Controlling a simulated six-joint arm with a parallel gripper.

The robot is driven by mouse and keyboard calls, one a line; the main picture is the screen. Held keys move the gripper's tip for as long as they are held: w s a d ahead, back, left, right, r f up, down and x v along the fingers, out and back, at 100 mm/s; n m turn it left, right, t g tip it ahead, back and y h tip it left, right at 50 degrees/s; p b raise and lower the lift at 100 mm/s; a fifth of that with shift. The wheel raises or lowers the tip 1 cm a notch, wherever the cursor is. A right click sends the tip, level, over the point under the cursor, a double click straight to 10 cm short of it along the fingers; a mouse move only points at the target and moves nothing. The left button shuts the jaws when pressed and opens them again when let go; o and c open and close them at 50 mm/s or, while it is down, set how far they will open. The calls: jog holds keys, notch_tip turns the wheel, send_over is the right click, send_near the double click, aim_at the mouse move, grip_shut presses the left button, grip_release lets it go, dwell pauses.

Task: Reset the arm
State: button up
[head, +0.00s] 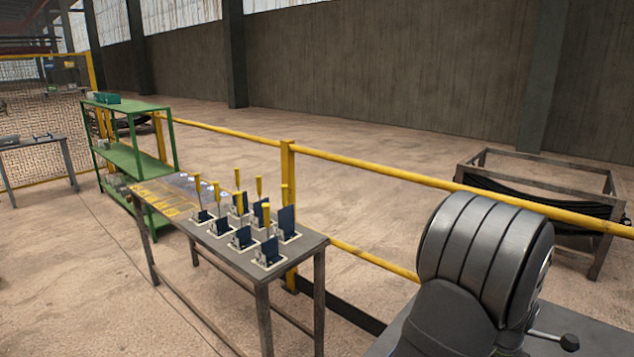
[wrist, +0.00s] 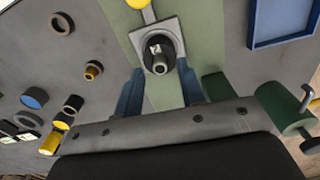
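My gripper (wrist: 160,88) shows in the wrist view with its two blue fingers apart. Nothing is visibly clamped between them. Past the fingertips, a dark round fitting with a metal stud (wrist: 159,62) sits on a light grey plate (wrist: 140,42). I cannot tell how far the fingers are from it. In the head view a grey part of my arm fills the lower right, and my gripper is not seen there.
The wrist view shows a green strip (wrist: 215,55), a blue tray (wrist: 283,40), a green cylinder (wrist: 283,108) and several rings and caps. In the head view, a table (head: 290,262) holds several dark blue stands with yellow handles beside a yellow railing (head: 375,172) and green shelf (head: 140,160).

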jog(key=shift+f, duration=0.45)
notch_tip(320, 180, up, 4)
jog(key=shift+f, duration=0.1)
jog(key=s+d+r, duration=0.2)
jog(key=s+r, duration=0.5)
jog(key=s, duration=0.4)
jog(key=s+f+m, duration=0.2)
jog(key=s+f, duration=0.1)
jog(key=s, duration=0.4)
jog(key=s+f+m, duration=0.3)
jog(key=s, duration=0.5)
jog(key=shift+n, duration=0.3)
jog(key=w+f, duration=0.2)
jog(key=w, duration=0.1)
jog(key=w+d+f, duration=0.1)
jog(key=w+f, duration=0.1)
jog(key=w, duration=0.2)
jog(key=w+f, duration=0.2)
jog(key=w, duration=0.2)
jog(key=shift+d, duration=0.2)
jog(key=shift+f, duration=0.75)
